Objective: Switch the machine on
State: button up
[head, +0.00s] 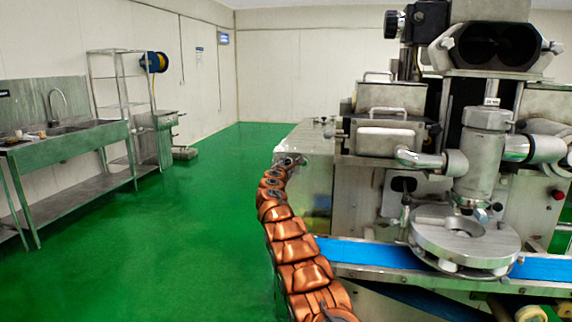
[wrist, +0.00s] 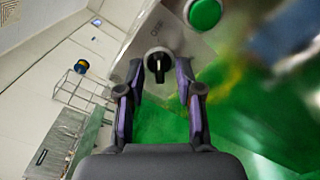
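The encrusting machine (head: 385,135) stands at the right in the head view. In the wrist view, a black rotary knob (wrist: 158,63) with a pale mark sits on the machine's grey metal panel (wrist: 168,24). My gripper (wrist: 160,72) is open, with one finger on each side of the knob. Clear gaps show between the knob and both fingers. A round green button (wrist: 205,13) is on the same panel, above and right of the knob.
A blue conveyor belt (head: 375,252) runs along the machine's front, near my arm. A steel sink bench (head: 70,140) and a wire rack (head: 112,85) stand along the left wall. The green floor (head: 190,235) between them and the machine is clear.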

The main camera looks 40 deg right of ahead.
dwell(0.3)
grip_shut()
dwell(0.3)
